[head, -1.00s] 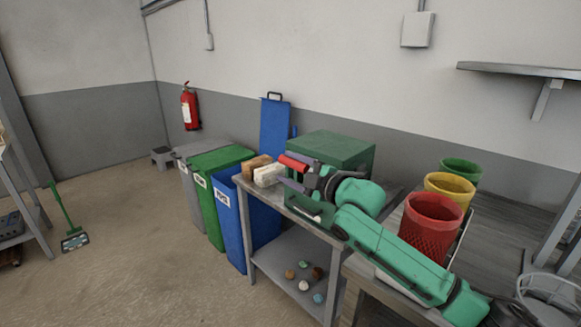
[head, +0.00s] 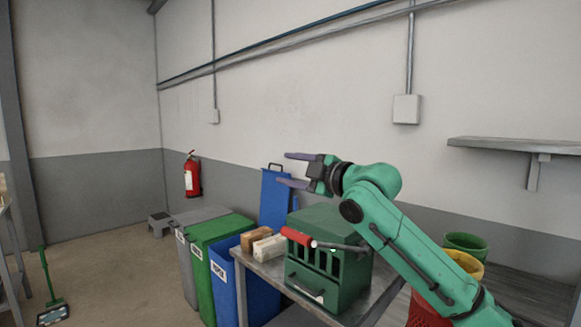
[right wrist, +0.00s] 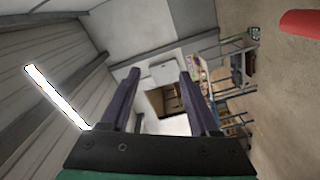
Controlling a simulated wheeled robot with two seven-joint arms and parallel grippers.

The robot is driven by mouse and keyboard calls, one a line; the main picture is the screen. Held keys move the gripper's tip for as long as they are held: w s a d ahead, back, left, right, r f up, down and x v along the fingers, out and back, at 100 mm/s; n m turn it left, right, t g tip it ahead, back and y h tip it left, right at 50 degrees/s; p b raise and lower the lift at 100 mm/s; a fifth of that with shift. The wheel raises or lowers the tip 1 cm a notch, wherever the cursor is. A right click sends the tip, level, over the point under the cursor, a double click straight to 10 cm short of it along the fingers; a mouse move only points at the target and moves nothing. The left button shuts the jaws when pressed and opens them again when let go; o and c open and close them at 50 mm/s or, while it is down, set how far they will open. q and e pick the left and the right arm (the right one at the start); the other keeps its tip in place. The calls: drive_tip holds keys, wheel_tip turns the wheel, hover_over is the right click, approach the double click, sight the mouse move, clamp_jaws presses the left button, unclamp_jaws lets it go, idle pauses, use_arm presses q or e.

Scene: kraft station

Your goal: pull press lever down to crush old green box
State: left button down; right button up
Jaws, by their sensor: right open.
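The green press (head: 355,272) stands on the table, with barred openings in its front. Its lever (head: 345,246) runs along the upper front and ends in a red handle (head: 297,236) at the left. A red end, likely that handle, shows at the top right of the right wrist view (right wrist: 302,24). My right gripper (head: 288,169) is open and empty, raised above the handle and apart from it. Its two spread fingers show in the right wrist view (right wrist: 160,75). I cannot make out a separate green box; the press interior is dark. My left gripper is out of view.
A brown block (head: 256,239) and a whitish block (head: 269,247) lie left of the press. Blue (head: 226,285), green (head: 206,265) and grey bins stand beside the table. Red, yellow and green baskets are at the right. The air above the press's left side is free.

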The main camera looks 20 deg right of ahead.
drive_tip(key=shift+r, duration=0.15)
drive_tip(key=shift+d, duration=0.15)
drive_tip(key=c, duration=0.4)
drive_tip(key=shift+d+f+m+p, duration=0.45)
drive_tip(key=shift+d+f+m, duration=0.15)
drive_tip(key=shift+m, duration=0.2)
drive_tip(key=c, duration=0.5)
drive_tip(key=d+f+m+p, duration=0.1)
drive_tip(key=d+m, duration=0.1)
drive_tip(key=s+d+f+m+g+p, duration=0.1)
drive_tip(key=d+f+m, duration=0.1)
drive_tip(key=m, duration=0.1)
drive_tip(key=s+d+f+m+p, duration=0.1)
drive_tip(key=d+m, duration=0.2)
drive_tip(key=shift+s+f+p, duration=0.25)
drive_tip(key=shift+f+p, duration=0.05)
drive_tip(key=shift+f, duration=0.1)
clamp_jaws()
drive_tip(key=s+d+f+m+g+p, duration=0.2)
drive_tip(key=s+d+m, duration=0.2)
drive_tip(key=s+m, duration=0.3)
drive_tip(key=w+a+f+m+p, duration=0.1)
drive_tip(key=w+a+f+p, duration=0.5)
drive_tip(key=w+a+p, duration=0.1)
drive_tip(key=shift+w+a+f+p, duration=0.15)
drive_tip(key=shift+w+a+p, duration=0.25)
drive_tip(key=shift+a, duration=0.2)
drive_tip(key=shift+w, duration=0.1)
